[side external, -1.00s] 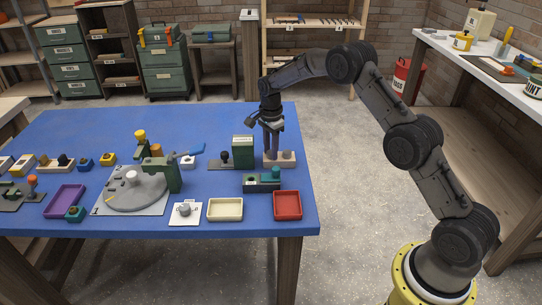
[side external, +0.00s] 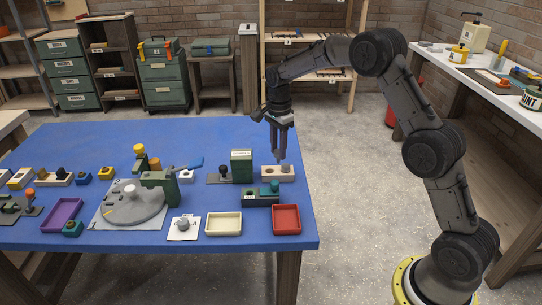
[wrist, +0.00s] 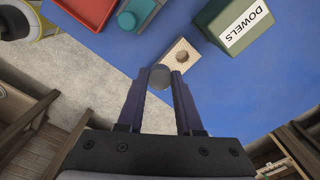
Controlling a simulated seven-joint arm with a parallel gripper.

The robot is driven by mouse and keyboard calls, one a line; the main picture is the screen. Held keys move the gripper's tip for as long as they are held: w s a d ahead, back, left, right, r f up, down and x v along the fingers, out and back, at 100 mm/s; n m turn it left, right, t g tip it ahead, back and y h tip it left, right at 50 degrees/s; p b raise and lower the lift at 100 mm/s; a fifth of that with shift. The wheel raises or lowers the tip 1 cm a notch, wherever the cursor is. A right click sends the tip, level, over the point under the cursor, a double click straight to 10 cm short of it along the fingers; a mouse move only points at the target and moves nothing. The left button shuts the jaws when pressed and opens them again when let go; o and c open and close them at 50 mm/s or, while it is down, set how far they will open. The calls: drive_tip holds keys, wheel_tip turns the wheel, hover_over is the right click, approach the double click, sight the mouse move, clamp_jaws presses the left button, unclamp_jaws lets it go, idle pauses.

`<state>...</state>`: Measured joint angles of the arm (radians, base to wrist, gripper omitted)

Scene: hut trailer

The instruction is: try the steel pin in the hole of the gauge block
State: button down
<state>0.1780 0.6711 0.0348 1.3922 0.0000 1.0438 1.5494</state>
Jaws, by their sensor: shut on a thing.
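The gauge block appears to be the pale beige block (side external: 270,175) near the table's right edge; it also shows in the wrist view (wrist: 188,62). A dark round hole (wrist: 181,57) is visible in its top. My gripper (side external: 283,157) points down over the block's right end. It is shut on the grey steel pin (wrist: 160,77), whose round end shows between the fingertips (wrist: 161,80). The pin is to one side of the visible hole, over the block's near end in the wrist view. I cannot tell whether it touches the block.
A green DOWELS box (side external: 241,166) stands just left of the block. The table's right edge is close by. Blue tabletop behind the block is clear.

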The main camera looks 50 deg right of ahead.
drive_tip(key=s+a+r, duration=0.2)
drive_tip(key=s+r, duration=0.2)
drive_tip(key=s, duration=0.5)
drive_tip(key=w+a+f, duration=0.2)
drive_tip(key=w+a, duration=0.7)
drive_tip(key=w, duration=0.1)
drive_tip(key=shift+a+f, duration=0.25)
drive_tip(key=shift+f, duration=0.15)
drive_tip(key=shift+f, duration=2.75)
drive_tip(key=shift+f, duration=1.75)
drive_tip(key=shift+c, duration=2.4)
unclamp_jaws()
